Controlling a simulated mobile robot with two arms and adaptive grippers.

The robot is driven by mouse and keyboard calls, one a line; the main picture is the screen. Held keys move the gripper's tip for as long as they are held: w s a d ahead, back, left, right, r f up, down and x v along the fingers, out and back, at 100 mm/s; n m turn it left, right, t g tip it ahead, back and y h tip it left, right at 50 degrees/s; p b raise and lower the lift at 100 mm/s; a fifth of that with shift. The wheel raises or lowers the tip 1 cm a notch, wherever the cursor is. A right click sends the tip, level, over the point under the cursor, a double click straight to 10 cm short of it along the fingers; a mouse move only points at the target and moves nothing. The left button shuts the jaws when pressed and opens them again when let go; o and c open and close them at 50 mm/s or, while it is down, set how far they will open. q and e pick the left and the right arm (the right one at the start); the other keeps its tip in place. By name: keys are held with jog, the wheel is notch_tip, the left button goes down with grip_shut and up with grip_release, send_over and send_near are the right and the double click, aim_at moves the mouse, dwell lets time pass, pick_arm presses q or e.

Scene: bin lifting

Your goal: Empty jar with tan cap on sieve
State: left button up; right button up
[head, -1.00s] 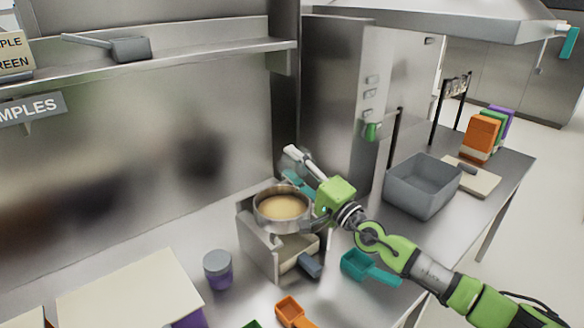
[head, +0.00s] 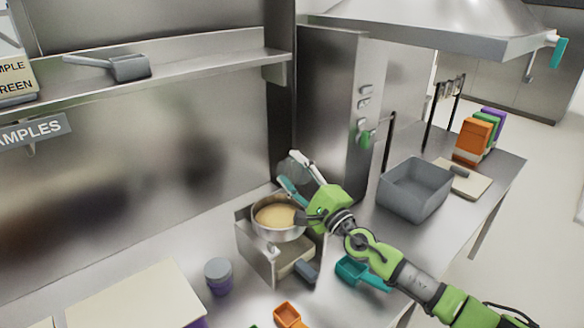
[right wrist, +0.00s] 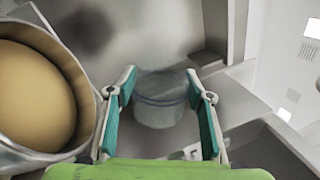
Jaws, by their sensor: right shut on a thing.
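A clear, greyish jar (right wrist: 160,100) is between the teal-padded fingers of my right gripper (right wrist: 160,112) in the right wrist view. It shows faintly in the head view (head: 293,167); I see no tan cap on it. My right gripper (head: 292,174) is shut on this jar, behind and right of the sieve. The round metal sieve (head: 279,235) sits on a grey stand (head: 257,250) and holds tan material (head: 276,216). The sieve also shows at the left of the right wrist view (right wrist: 88,95). My left gripper is not in view.
A purple jar with a grey lid (head: 218,275) stands left of the stand. A teal scoop (head: 352,270) and an orange scoop (head: 287,315) lie in front. A grey bin (head: 414,190) stands to the right. The tall steel cabinet (head: 328,110) is close behind my right gripper.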

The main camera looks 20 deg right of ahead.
jog(key=shift+r+m, duration=0.35)
jog(key=shift+m, duration=0.15)
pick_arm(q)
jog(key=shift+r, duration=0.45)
pick_arm(e)
jog(key=shift+f, duration=0.15)
jog(key=m+p, duration=0.2)
jog(key=shift+d+r+h+p, duration=0.1)
jog(key=shift+r+h+p, duration=0.2)
jog(key=shift+r+p, duration=0.1)
jog(key=shift+m+p, duration=0.3)
jog(key=shift+m, duration=0.4)
jog(key=shift+m+h, duration=0.3)
jog(key=shift+h, duration=0.1)
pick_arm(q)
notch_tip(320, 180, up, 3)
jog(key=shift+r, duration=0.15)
pick_arm(e)
jog(key=shift+f, duration=0.15)
